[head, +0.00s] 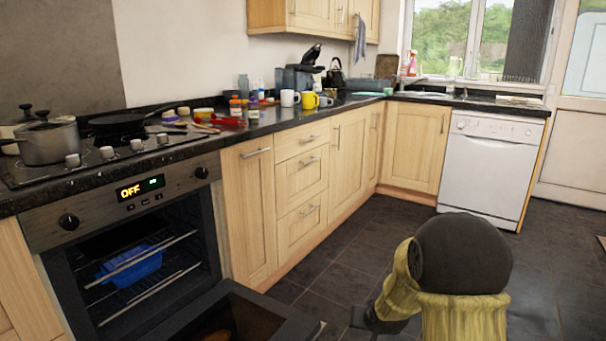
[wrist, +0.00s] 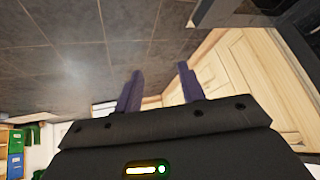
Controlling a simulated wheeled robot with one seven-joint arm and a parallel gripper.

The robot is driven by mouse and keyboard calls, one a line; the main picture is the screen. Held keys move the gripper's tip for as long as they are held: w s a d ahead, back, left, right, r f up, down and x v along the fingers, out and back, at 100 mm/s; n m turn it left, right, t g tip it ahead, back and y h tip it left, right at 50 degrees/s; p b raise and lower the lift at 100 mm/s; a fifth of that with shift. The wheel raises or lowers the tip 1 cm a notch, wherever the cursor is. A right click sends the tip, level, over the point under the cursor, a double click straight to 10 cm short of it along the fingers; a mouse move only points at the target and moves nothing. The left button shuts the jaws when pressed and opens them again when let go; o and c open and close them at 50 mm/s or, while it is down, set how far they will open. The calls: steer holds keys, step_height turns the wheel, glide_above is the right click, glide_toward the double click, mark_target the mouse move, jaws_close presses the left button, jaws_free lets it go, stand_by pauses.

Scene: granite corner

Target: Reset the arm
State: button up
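My gripper (wrist: 160,88) shows in the wrist view with its two dark fingers apart and nothing between them. Dark floor tiles and light wooden cabinet fronts show beyond the fingers. In the head view my arm (head: 462,265), with a dark rounded joint and a yellowish cover, stands at the lower right over the floor. The arm's cover hides much of what lies behind it, and my fingertips cannot be made out clearly there.
The oven (head: 130,262) is open, with its door (head: 285,325) lowered toward the floor and a blue dish (head: 130,265) inside. The black counter (head: 275,122) holds mugs, bottles and pans. A white dishwasher (head: 488,170) stands at the back right. Floor tiles (head: 345,250) are clear in the middle.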

steer(key=s+a+r+n+g+p, duration=0.1)
steer(key=s+r+g+p, duration=0.15)
steer(key=s+r, duration=0.4)
steer(key=s+r+n+g+p, duration=0.1)
steer(key=s+r+p, duration=0.2)
steer(key=s, duration=0.6)
steer(key=s+a+r+g+p, duration=0.1)
steer(key=s+r+p, duration=0.2)
steer(key=s+r, duration=0.35)
steer(key=w+p+v, duration=0.3)
steer(key=p+v, duration=1.4)
steer(key=p, duration=0.1)
steer(key=w+r+p+v, duration=0.1)
steer(key=w+p+v, duration=0.3)
steer(key=p+v, duration=1.3)
steer(key=shift+r+p, duration=0.6)
steer(key=shift+p, duration=0.15)
steer(key=shift+s+a, duration=0.15)
